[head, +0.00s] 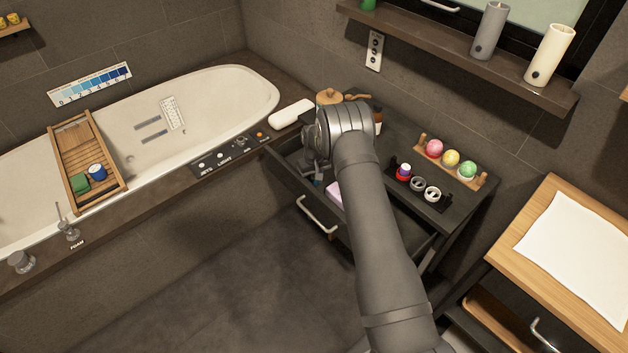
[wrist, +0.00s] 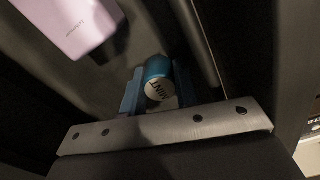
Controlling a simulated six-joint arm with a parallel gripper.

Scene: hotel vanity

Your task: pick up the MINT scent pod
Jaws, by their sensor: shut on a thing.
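The MINT scent pod (wrist: 157,70) is a small teal cylinder with a white end lettered "MINT" in the wrist view. My gripper (wrist: 158,92) has its blue fingers on either side of the pod and is shut on it. In the head view my gripper (head: 317,181) is low inside the open dark drawer (head: 290,187), and my arm hides the pod there. I cannot tell whether the pod touches the drawer floor.
A pink box (wrist: 77,26) lies in the drawer beside the pod; it also shows in the head view (head: 335,192). The drawer walls stand close around my gripper. On the vanity top are a rack of coloured balls (head: 452,158) and a dark tray with small pods (head: 417,184).

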